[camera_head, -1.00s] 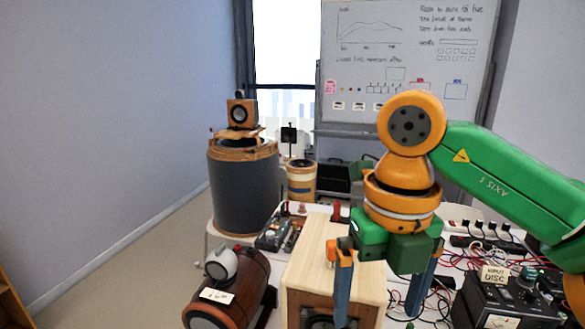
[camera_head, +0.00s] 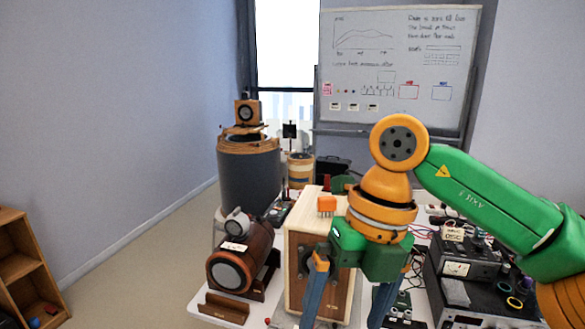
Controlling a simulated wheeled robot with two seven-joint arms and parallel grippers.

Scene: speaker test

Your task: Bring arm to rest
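My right arm (camera_head: 490,200), green and orange, comes in from the right and bends down over the table. Its gripper (camera_head: 348,302) points downward with its two blue fingers wide apart. One finger is in front of the face of a light wooden speaker box (camera_head: 297,262), and the other is to the box's right. I see nothing held between them, and cannot tell if either finger touches the box. The gripper body hides part of the box and table. My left arm and gripper are not in view.
A brown cylindrical speaker (camera_head: 241,262) lies left of the box on the white table (camera_head: 222,307). An orange block (camera_head: 327,205) is on the box. Black electronics (camera_head: 470,265) and cables crowd the right. A wooden shelf (camera_head: 20,265) stands left; floor between is clear.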

